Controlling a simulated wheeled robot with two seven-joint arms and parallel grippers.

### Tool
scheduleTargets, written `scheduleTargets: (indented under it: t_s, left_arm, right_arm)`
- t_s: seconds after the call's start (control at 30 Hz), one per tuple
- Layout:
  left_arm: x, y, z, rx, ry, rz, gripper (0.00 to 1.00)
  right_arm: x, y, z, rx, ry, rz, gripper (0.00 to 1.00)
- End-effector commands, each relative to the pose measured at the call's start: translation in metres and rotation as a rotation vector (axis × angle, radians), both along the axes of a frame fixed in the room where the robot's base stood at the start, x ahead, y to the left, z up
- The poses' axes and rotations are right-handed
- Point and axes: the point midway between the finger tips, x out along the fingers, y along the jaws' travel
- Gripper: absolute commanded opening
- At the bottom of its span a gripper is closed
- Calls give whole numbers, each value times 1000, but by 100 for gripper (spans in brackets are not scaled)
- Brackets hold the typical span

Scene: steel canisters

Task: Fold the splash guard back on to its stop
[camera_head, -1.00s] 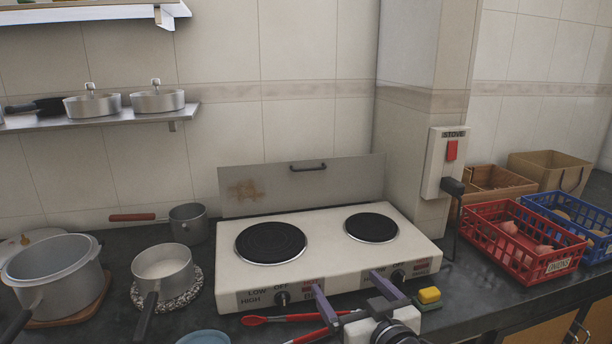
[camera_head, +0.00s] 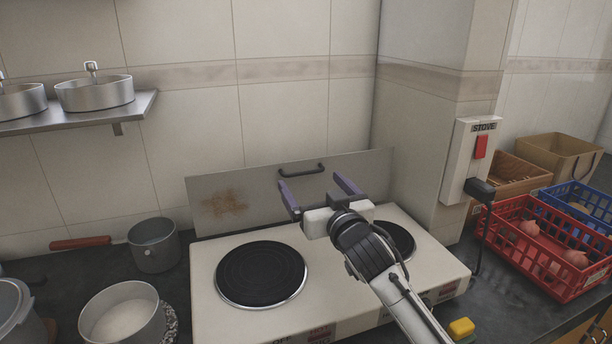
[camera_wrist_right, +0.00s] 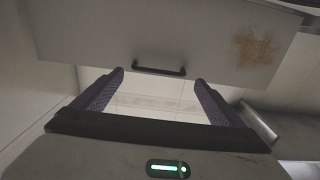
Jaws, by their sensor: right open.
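The splash guard (camera_head: 255,183) is a grey metal panel with a brown stain, standing up along the back edge of the white two-plate stove (camera_head: 205,290). Its dark bar handle (camera_head: 302,170) is near the top edge. The guard (camera_wrist_right: 95,45) and handle (camera_wrist_right: 158,70) also show in the right wrist view. My right gripper (camera_head: 310,180) is open and empty in front of the guard, its purple fingers pointing towards the handle. In the wrist view the handle lies between the fingertips (camera_wrist_right: 160,77), apparently just beyond them. The stop cannot be made out. My left gripper is out of view.
A saucepan (camera_head: 153,246) and a white-filled pot (camera_head: 122,318) stand left of the stove. A stove switch box (camera_head: 468,165) is on the wall pillar. Red (camera_head: 520,265) and blue (camera_head: 590,210) crates stand at right. A yellow sponge (camera_head: 461,328) lies by the stove's front right.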

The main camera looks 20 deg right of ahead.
Motion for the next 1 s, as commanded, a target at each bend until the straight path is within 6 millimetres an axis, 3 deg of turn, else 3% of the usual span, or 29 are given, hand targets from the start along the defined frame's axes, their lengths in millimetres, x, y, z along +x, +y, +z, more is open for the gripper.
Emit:
scheduleTargets:
  t_s: [0.1, 0.3, 0.67, 0.7, 0.9, 1.0]
  left_arm:
    - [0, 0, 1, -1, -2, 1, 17]
    - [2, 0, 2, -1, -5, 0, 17]
    - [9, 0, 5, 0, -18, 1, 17]
    - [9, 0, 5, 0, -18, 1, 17]
    - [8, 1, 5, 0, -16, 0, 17]
    - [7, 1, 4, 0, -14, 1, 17]
  right_arm:
    - [20, 1, 1, 0, 0, 0, 92]
    - [39, 1, 0, 0, 1, 0, 92]
    - [44, 2, 0, 0, 1, 0, 92]
    - [44, 2, 0, 0, 1, 0, 90]
    - [44, 2, -1, 0, 1, 1, 56]
    - [44, 2, -1, 1, 1, 2, 44]
